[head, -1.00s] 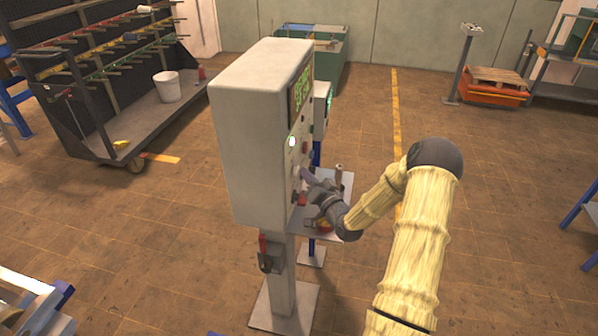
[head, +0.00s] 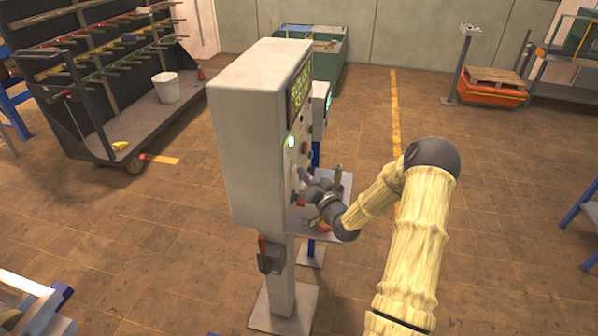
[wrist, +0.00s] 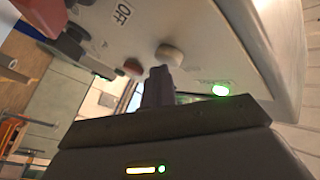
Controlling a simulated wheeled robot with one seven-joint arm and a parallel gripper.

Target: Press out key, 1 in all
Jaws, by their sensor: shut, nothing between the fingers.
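A grey control cabinet (head: 255,140) stands on a post, its control face turned right in the head view. That face carries a lit display (head: 299,93), a glowing green lamp (head: 290,142) and several small controls. My gripper (head: 304,174) is shut and empty, its tip close to the lower part of the face. In the wrist view the shut fingers (wrist: 158,85) point at the panel (wrist: 215,40), near a pale round knob (wrist: 169,55) and a reddish button (wrist: 133,69). I cannot tell whether they touch. The green lamp (wrist: 221,89) is to their right. I cannot make out which control is the out key.
An "OFF" label (wrist: 122,13) is on the panel. A small shelf (head: 338,190) juts out below the face, beside my wrist. A red-handled switch box (head: 269,255) is on the post. A rack cart (head: 100,140) stands left. Floor to the right is open.

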